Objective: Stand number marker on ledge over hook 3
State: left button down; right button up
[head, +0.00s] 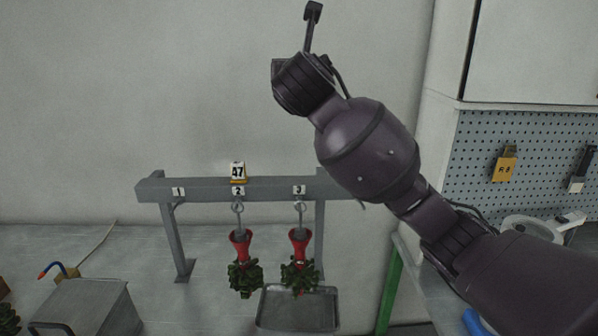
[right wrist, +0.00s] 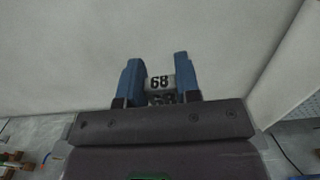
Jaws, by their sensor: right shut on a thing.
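My right gripper (right wrist: 160,78) is shut on the number marker (right wrist: 159,82), a small pale block reading 68, held between two blue fingers in the right wrist view. In the head view my right arm reaches up over the rack, and its fingers and the marker are not visible. The grey ledge (head: 213,190) carries plates 1, 2 and 3. Hook 3 (head: 300,208) hangs below plate 3 (head: 299,189). The ledge top above plate 3 looks bare. My left gripper is not in view.
Another marker reading 47 (head: 238,171) stands on the ledge over hook 2. Green clusters with red cones hang from hooks 2 (head: 245,276) and 3 (head: 299,272). A metal tray (head: 297,327) lies below. A pegboard (head: 540,140) is at right.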

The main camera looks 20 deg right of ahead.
notch_tip(320, 180, down, 19)
jog(key=shift+r+b, duration=0.2)
jog(key=shift+b, duration=0.2)
jog(key=shift+f, duration=0.1)
jog(key=o, duration=0.9)
